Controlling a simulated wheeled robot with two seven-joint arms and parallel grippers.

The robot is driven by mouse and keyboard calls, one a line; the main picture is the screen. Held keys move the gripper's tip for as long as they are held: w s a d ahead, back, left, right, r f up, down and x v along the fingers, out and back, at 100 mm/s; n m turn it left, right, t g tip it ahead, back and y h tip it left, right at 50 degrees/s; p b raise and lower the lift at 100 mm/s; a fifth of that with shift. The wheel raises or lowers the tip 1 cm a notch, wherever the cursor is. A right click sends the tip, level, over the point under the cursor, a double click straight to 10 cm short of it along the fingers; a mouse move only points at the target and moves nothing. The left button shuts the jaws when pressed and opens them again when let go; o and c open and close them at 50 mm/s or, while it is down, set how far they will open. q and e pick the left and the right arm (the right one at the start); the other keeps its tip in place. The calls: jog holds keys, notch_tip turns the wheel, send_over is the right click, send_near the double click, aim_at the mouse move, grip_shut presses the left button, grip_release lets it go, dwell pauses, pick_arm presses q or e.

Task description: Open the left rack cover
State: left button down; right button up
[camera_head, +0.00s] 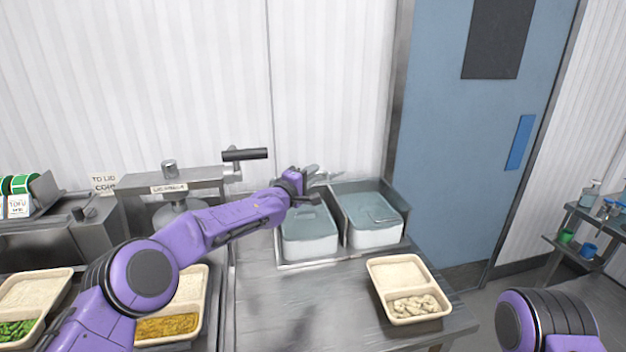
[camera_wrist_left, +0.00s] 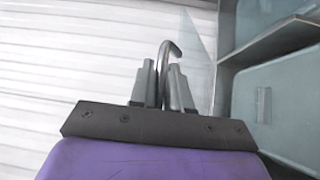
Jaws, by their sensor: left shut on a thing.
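My left gripper (camera_head: 312,187) is above the back of the left rack container (camera_head: 310,247). It is shut on a curved metal handle (camera_wrist_left: 168,55), which shows between its fingers in the left wrist view. A thin translucent panel (camera_wrist_left: 203,45), seen nearly edge-on, is beside the handle; it looks like the left rack cover, tilted up. The gripper hides part of this area in the head view, so I cannot tell how far the cover is open. The right rack cover (camera_head: 370,205) lies flat with its handle on top. My right gripper is out of view.
A tray with pale pieces (camera_head: 408,290) sits at the table's right. Trays with yellow food (camera_head: 168,326) and green food (camera_head: 20,328) are at the left. A machine with a black lever (camera_head: 245,154) stands left of the rack.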

pick_arm(q)
jog(key=shift+w+a+r, duration=0.15)
jog(key=shift+w+r, duration=0.15)
jog(key=shift+r, duration=0.1)
jog(key=c, duration=1.2)
grip_release()
jog(key=shift+f, duration=0.1)
